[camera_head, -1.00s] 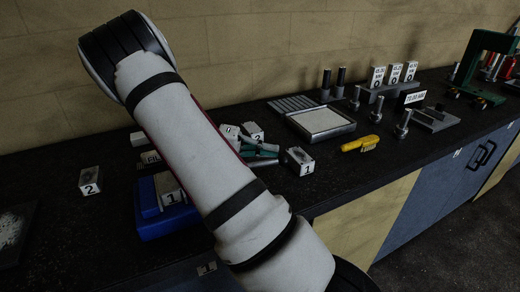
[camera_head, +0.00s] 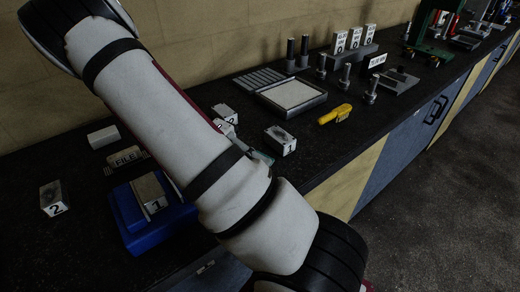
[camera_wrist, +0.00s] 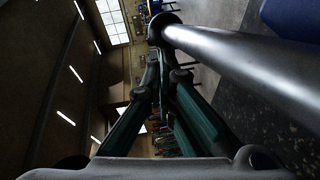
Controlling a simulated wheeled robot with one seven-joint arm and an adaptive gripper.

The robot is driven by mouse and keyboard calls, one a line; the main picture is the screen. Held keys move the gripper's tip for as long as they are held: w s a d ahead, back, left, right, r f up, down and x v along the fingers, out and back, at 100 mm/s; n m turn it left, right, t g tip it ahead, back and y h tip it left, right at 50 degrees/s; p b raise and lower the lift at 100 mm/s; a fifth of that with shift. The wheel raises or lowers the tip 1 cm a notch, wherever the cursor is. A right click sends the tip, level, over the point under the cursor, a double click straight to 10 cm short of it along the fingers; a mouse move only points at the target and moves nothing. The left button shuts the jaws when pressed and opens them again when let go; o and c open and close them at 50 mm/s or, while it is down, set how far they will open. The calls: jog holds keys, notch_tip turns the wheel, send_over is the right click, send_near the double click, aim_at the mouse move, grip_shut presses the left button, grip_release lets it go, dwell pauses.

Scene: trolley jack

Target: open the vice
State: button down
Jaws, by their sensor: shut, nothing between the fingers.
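A low blue body (camera_head: 137,234) with a grey block marked 1 (camera_head: 150,193) set in it stands on the bench in the head view. It looks like the vice, but my arm covers part of its right side and I cannot tell how its jaws stand. My gripper (camera_wrist: 157,62) shows in the wrist view, its fingers shut and empty. A thick grey bar with a rounded end (camera_wrist: 235,60) passes close beside the fingers; I cannot tell whether they touch. A blue surface (camera_wrist: 295,18) shows at the top right there. My gripper is outside the head view.
The dark bench (camera_head: 85,165) holds a block marked 2 (camera_head: 53,199), a FILE label (camera_head: 126,157), a block marked 1 (camera_head: 280,141), a yellow-handled brush (camera_head: 335,114) and a grey tray (camera_head: 300,108). Open floor (camera_head: 430,190) lies at the right.

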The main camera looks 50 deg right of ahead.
jog(key=shift+s+a+m+y, duration=0.15)
jog(key=shift+a+m+y, duration=0.2)
jog(key=shift+y, duration=0.25)
jog(key=w+r, duration=0.1)
jog(key=w, duration=1.1)
jog(key=shift+a+r, duration=0.25)
jog(key=shift+r, duration=0.05)
jog(key=s+a+r+n+t, duration=0.6)
jog(key=a+n+t, duration=0.1)
jog(key=n+t, duration=0.2)
jog(key=s+a+r+n+t, duration=0.6)
jog(key=a+n+t, duration=0.2)
jog(key=n+t, duration=0.2)
jog(key=shift+a+r+t+y, duration=0.2)
jog(key=shift+r+t+y, duration=0.1)
jog(key=shift+t, duration=0.8)
